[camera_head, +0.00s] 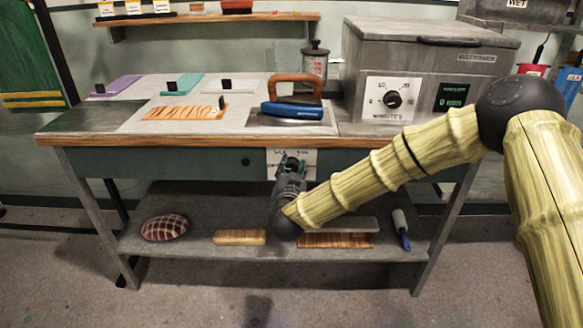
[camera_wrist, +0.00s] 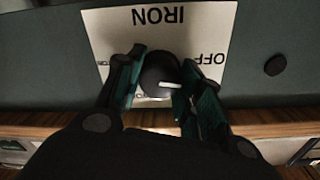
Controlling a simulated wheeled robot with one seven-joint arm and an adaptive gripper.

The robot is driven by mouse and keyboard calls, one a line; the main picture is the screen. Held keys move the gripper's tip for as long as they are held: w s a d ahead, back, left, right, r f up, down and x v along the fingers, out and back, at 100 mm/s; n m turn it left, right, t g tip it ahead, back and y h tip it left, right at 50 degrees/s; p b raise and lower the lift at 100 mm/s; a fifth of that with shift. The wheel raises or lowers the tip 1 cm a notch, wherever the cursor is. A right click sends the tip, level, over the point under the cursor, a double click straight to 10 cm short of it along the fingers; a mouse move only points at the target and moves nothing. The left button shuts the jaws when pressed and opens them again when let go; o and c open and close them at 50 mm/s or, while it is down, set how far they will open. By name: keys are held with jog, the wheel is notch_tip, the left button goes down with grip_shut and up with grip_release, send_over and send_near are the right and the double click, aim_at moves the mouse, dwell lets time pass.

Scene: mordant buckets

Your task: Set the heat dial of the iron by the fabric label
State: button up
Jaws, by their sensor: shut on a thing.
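My gripper (camera_head: 290,165) is at the white dial plate (camera_head: 276,157) on the front of the table. In the wrist view my gripper (camera_wrist: 160,82) is shut on the dark round dial (camera_wrist: 158,70), one finger on each side. The dial has a white pointer mark, pointing right in that view. The plate (camera_wrist: 210,25) reads IRON and OFF, upside down there; its other settings are mostly hidden by the fingers. The blue iron (camera_head: 292,110) with a brown handle rests on the table top. An orange striped cloth (camera_head: 180,112) lies left of it; any lettering on its small tag is unreadable.
Purple (camera_head: 118,86), teal (camera_head: 180,86) and white cloths (camera_head: 232,88) lie behind. A grey box (camera_head: 420,65) with a minutes dial (camera_head: 393,99) stands at right. The lower shelf (camera_head: 200,195) holds a plaid cushion (camera_head: 165,228), wooden blocks and a blue-handled tool (camera_head: 402,230).

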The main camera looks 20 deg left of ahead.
jog(key=m, duration=0.4)
jog(key=shift+w+d+m, duration=0.1)
jog(key=shift+w+m, duration=0.05)
jog(key=shift+m, duration=2.05)
jog(key=o, duration=1)
jog(key=shift+d, duration=0.1)
